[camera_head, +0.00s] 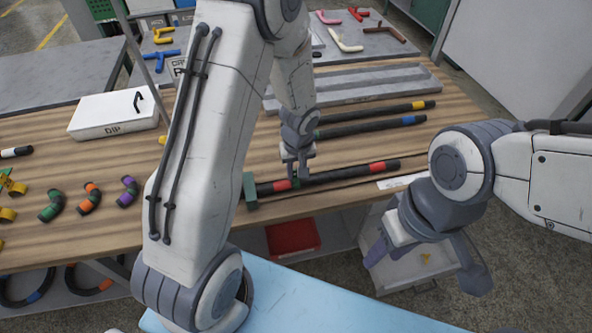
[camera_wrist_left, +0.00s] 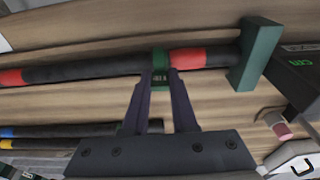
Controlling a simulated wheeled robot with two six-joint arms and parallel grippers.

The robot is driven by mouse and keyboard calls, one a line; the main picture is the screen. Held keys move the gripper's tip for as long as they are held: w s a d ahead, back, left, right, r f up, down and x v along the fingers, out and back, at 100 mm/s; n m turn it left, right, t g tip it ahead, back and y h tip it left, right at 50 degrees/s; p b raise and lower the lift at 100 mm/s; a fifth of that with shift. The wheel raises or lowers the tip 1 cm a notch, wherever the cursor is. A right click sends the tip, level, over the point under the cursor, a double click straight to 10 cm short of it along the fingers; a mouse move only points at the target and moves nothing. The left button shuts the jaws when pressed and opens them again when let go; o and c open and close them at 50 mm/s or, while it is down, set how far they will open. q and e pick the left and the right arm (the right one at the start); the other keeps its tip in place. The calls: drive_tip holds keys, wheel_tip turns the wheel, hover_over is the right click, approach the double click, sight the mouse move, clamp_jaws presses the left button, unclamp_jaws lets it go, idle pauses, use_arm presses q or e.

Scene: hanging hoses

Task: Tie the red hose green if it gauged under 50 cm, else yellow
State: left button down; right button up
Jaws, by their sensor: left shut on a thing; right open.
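The red hose (camera_head: 345,175) is black with red bands and lies along the table's front edge. Its left end in the head view is at a green end block (camera_head: 250,190); the block also shows in the left wrist view (camera_wrist_left: 260,55). My left gripper (camera_head: 297,165) points down at the hose and is shut on a green tie (camera_wrist_left: 160,60). The tie sits at the hose beside a red band; whether it fully encircles the hose is hidden. My right gripper (camera_head: 425,260) is open and empty, right of the table's front edge.
Hoses with a yellow band (camera_head: 385,112) and a blue band (camera_head: 375,126) lie behind. A white box (camera_head: 115,115) marked DIP and several short curved pieces (camera_head: 88,198) are on the left. A red bin (camera_head: 292,236) is below the table.

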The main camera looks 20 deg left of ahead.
use_arm(q)
drive_tip(key=shift+f+b, duration=0.75)
idle(0.3)
drive_tip(key=c, duration=0.6)
unclamp_jaws()
drive_tip(key=shift+c, duration=0.2)
wheel_tip(320, 180, up, 10)
drive_tip(key=s, duration=0.1)
drive_tip(key=s+d+r+m, duration=0.3)
drive_tip(key=s+d+m, duration=0.1)
drive_tip(key=s, duration=0.3)
drive_tip(key=s+d+r+m+g+h, duration=0.1)
drive_tip(key=s+d+r+m, duration=0.2)
drive_tip(key=s+d+m, duration=0.2)
drive_tip(key=s+d+r+m+h, duration=0.1)
drive_tip(key=s+d+m, duration=0.4)
drive_tip(key=s, duration=0.5)
drive_tip(key=shift+s+r+p, duration=0.25)
drive_tip(key=shift+r+p, duration=0.15)
drive_tip(key=shift+r, duration=0.5)
